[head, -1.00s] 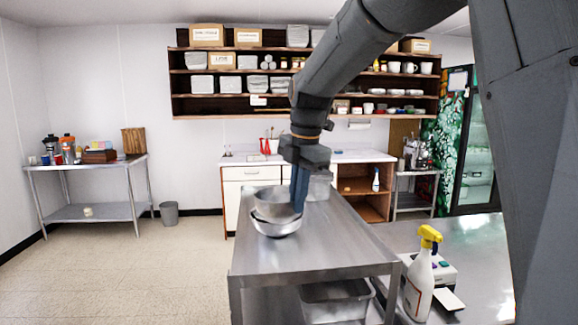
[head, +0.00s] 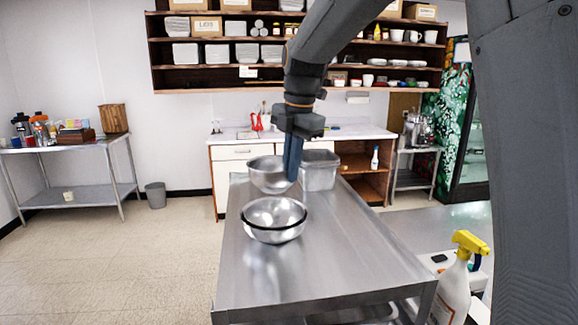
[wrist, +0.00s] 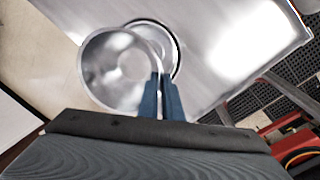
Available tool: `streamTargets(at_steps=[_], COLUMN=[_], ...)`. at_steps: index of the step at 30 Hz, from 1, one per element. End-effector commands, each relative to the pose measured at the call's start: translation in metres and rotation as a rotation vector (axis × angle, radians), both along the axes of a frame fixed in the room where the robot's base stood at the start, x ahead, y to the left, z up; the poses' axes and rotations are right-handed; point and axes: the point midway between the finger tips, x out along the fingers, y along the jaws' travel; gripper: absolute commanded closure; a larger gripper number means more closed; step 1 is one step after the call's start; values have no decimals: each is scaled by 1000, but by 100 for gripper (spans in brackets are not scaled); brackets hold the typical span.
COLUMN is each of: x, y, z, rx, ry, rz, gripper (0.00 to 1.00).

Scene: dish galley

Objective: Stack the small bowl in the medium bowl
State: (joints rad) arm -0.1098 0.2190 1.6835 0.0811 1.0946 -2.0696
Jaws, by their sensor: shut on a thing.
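My gripper (head: 291,177) is shut on the rim of a shiny metal bowl (head: 267,175), taken as the small bowl, and holds it at its right side. In the wrist view, the fingers (wrist: 159,80) pinch the near right rim of this bowl (wrist: 112,72). Another metal bowl (head: 274,213), taken as the medium bowl, stands upright on the steel table. A dark line runs below its rim; I cannot tell whether it sits in another bowl. In the head view the held bowl is above and behind it, apart. In the wrist view the held bowl partly hides it (wrist: 160,32).
A metal pan (head: 321,176) stands on the steel table (head: 340,255) just behind and right of my gripper. A spray bottle (head: 455,291) with a yellow head stands at the front right. The table's front and right are clear.

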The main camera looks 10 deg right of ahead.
Motion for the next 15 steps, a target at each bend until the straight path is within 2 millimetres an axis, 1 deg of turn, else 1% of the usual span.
streamTargets(at_steps=[1,15], x=[1,0], y=[0,2], z=[-7,-49], rx=[0,0], ry=[0,-1], rz=[-1,3], gripper=[100,100])
